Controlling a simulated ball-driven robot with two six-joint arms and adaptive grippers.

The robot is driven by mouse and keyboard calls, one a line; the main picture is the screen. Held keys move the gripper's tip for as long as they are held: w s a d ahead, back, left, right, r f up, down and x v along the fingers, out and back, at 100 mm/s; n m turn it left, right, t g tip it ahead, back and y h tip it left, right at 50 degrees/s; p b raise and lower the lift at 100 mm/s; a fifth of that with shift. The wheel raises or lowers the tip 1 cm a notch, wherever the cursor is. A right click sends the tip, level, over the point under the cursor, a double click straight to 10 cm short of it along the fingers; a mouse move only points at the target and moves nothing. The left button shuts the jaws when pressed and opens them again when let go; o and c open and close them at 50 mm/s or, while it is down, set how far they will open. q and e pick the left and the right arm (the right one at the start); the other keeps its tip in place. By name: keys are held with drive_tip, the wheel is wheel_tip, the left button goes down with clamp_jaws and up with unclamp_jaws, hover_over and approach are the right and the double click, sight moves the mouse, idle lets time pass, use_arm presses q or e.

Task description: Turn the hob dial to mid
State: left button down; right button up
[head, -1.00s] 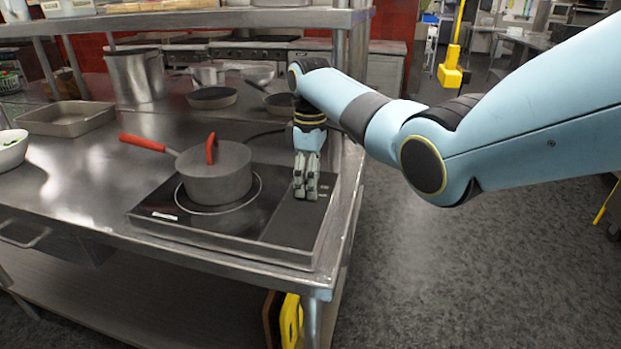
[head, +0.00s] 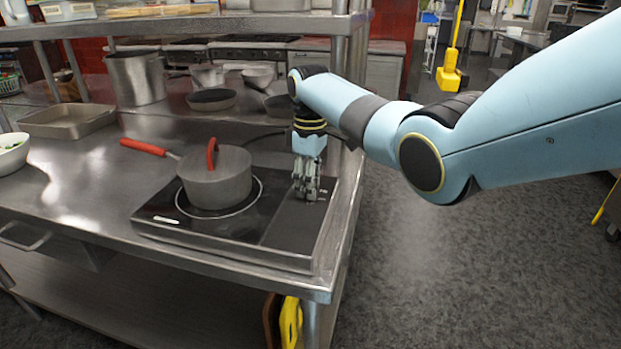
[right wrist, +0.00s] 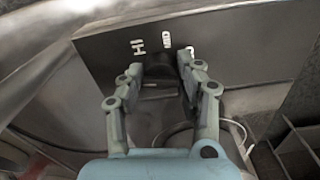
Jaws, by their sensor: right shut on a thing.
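The induction hob (head: 283,262) sits at the front right corner of the steel table, with its dark control panel on the right side. My right gripper (head: 306,194) points down at this panel and hides the dial in the head view. In the right wrist view, my right gripper (right wrist: 166,72) has its fingertips on either side of the dark dial (right wrist: 163,67), shut on it. White marks stand around the dial: HI at left, a small label at the top and a partly hidden one at right. The dial's pointer cannot be made out. My left gripper is not in view.
A grey pot (head: 219,182) with a red lid handle and a long red-tipped handle stands on the hob ring, left of my gripper. A shelf post (head: 339,95) rises close behind my right wrist. Pans and a tray (head: 66,122) stand farther back.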

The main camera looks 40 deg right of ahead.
drive_tip(key=m+p, duration=0.2)
drive_tip(key=m, duration=0.1)
drive_tip(key=shift+a+r, duration=0.1)
drive_tip(key=shift+r, duration=0.05)
drive_tip(key=m+p, duration=0.3)
drive_tip(key=m, duration=0.2)
drive_tip(key=shift+m, duration=0.4)
drive_tip(key=m+p, duration=0.1)
drive_tip(key=m, duration=0.4)
drive_tip(key=shift+m, duration=0.3)
drive_tip(key=m+p, duration=0.1)
drive_tip(key=m, duration=0.4)
drive_tip(key=shift+w+m, duration=0.1)
drive_tip(key=shift+m, duration=0.2)
drive_tip(key=o, duration=1.2)
drive_tip(key=shift+c, duration=0.2)
wheel_tip(320, 180, up, 12)
